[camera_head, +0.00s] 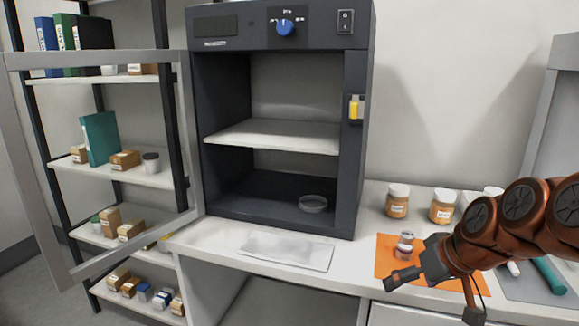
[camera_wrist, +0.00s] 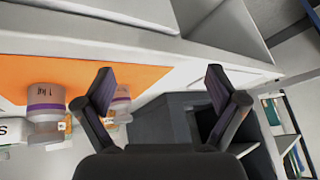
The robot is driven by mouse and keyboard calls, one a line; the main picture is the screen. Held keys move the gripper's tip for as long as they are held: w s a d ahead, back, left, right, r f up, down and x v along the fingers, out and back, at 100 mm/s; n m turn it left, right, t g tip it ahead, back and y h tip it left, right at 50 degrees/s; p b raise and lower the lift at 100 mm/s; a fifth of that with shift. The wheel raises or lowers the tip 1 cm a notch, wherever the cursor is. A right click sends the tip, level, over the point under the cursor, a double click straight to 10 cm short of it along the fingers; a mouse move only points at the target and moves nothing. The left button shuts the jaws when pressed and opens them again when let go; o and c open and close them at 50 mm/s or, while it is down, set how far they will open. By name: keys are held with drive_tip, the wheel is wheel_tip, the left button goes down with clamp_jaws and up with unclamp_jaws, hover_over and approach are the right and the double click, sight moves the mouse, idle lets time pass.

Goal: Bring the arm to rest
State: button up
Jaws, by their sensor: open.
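My gripper (camera_head: 432,300) is at the lower right of the head view, over the front edge of the counter near the orange mat (camera_head: 385,262). In the wrist view my gripper (camera_wrist: 158,75) has its two dark fingers spread wide apart with nothing held between them. A small clear container (camera_head: 404,244) stands on the orange mat, just beyond the gripper and apart from it. My arm comes in from the right and hides part of the mat and counter.
A dark cabinet (camera_head: 222,130) has its framed door (camera_head: 22,165) swung open to the left; a glass dish (camera_head: 313,203) sits inside. A teal object (camera_head: 549,276) lies at right. Shelves (camera_head: 150,176) stand left.

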drive_tip(key=s+a+f+m+g+h+b, duration=0.1)
drive_tip(key=s+a+f+g+h+b, duration=0.2)
drive_tip(key=s+f, duration=0.75)
drive_tip(key=s+a+f+m+g+b, duration=0.1)
drive_tip(key=s+a+f+g+b, duration=0.15)
drive_tip(key=s+f+g, duration=0.75)
drive_tip(key=s+r+t+p, duration=0.2)
drive_tip(key=r+p, duration=1)
drive_tip(key=r, duration=0.2)
drive_tip(key=s+r+t+p, duration=0.3)
drive_tip(key=r+p, duration=1)
drive_tip(key=r, duration=0.2)
drive_tip(key=shift+s+a+t+p, duration=0.15)
drive_tip(key=shift+a+t+p, duration=0.15)
drive_tip(key=shift+a, duration=0.1)
